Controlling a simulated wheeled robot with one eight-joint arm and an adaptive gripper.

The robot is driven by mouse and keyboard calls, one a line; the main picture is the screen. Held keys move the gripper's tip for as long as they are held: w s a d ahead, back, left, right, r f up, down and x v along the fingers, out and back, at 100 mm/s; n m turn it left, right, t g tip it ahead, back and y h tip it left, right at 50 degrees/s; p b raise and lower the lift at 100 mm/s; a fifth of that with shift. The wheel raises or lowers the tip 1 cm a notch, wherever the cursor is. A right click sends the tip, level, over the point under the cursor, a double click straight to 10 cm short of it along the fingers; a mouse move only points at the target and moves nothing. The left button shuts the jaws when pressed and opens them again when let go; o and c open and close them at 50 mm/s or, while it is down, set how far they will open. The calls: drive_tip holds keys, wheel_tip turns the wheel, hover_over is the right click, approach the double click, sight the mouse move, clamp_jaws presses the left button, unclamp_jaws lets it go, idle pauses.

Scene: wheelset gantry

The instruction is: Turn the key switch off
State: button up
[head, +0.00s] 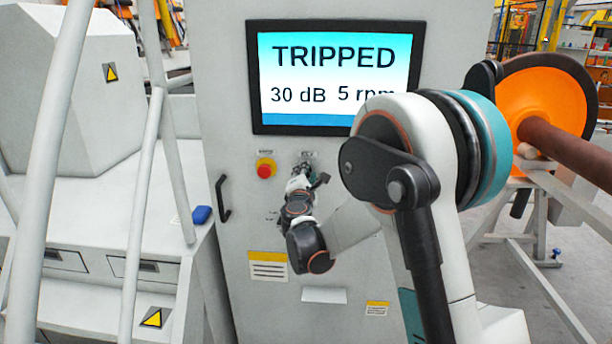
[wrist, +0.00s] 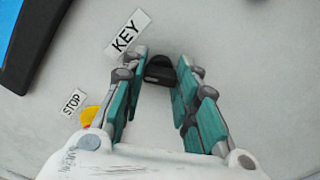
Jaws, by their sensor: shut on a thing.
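The key switch (wrist: 160,71) is a small black knob on the light grey cabinet front, just below the KEY label (wrist: 128,31) in the wrist view. My gripper (wrist: 162,66) has its teal-padded fingers on either side of the knob and is shut on it. In the head view my gripper (head: 303,170) is at the cabinet front below the screen, and it hides most of the switch. The knob's exact turn angle is hard to tell.
The red stop button (head: 265,169) on its yellow base sits just left of my gripper. The screen (head: 335,80) above reads TRIPPED, 30 dB, 5 rpm. A black door handle (head: 222,200) is to the left. An orange wheel (head: 545,92) on a rusty axle stands at the right.

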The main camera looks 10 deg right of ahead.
drive_tip(key=o, duration=1.1)
drive_tip(key=shift+c, duration=0.2)
drive_tip(key=v, duration=1.2)
